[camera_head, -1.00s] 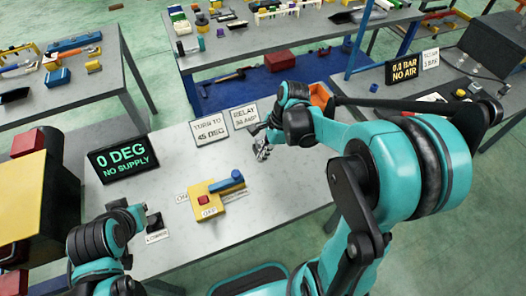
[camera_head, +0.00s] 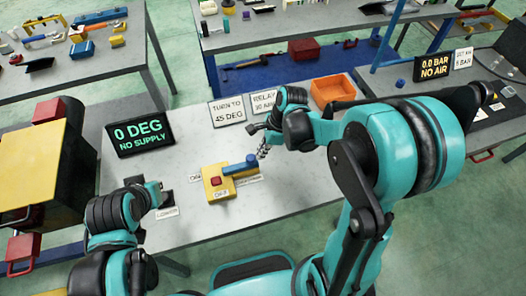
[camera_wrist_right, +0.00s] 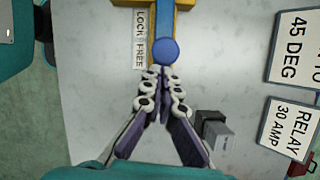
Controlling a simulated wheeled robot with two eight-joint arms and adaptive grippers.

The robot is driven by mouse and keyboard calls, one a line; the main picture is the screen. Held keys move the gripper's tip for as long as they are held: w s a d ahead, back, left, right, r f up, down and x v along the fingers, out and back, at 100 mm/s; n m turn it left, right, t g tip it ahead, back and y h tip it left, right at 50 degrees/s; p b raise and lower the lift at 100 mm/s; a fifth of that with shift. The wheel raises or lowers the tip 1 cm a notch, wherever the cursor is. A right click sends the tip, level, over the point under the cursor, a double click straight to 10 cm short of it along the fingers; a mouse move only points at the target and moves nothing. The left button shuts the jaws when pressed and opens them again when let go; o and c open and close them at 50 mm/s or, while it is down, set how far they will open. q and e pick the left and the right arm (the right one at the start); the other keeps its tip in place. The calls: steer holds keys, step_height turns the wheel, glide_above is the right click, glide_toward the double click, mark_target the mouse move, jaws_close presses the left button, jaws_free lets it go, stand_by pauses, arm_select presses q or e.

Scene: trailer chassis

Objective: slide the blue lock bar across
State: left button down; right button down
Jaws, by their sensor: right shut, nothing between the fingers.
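The blue lock bar (camera_head: 237,166) lies across a yellow block (camera_head: 216,191) on the grey bench. Its round blue knob (camera_head: 251,159) is at the bar's right end, and it also shows in the right wrist view (camera_wrist_right: 166,50). A red button (camera_head: 215,181) sits on the block, near an OFF label. My right gripper (camera_head: 263,152) is shut and empty, with its fingertips (camera_wrist_right: 162,72) right beside the knob; I cannot tell whether they touch it. A LOCK FREE label (camera_wrist_right: 140,40) lies beside the bar. My left gripper (camera_head: 154,193) is at the left; its fingers are unclear.
A display (camera_head: 140,137) reads 0 DEG NO SUPPLY. A TURN TO 45 DEG sign (camera_head: 228,111) and a RELAY 30 AMP sign (camera_wrist_right: 288,130) stand behind the block. A small dark box (camera_wrist_right: 215,132) lies near my right gripper.

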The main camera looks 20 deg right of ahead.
mark_target(248, 160)
steer(key=a, duration=0.5)
steer(key=shift+s+a, duration=0.1)
steer(key=shift+a, duration=0.15)
arm_select(q)
steer(key=shift+d+f, duration=0.1)
steer(key=shift+f, duration=0.15)
arm_select(e)
steer(key=shift+d, duration=0.1)
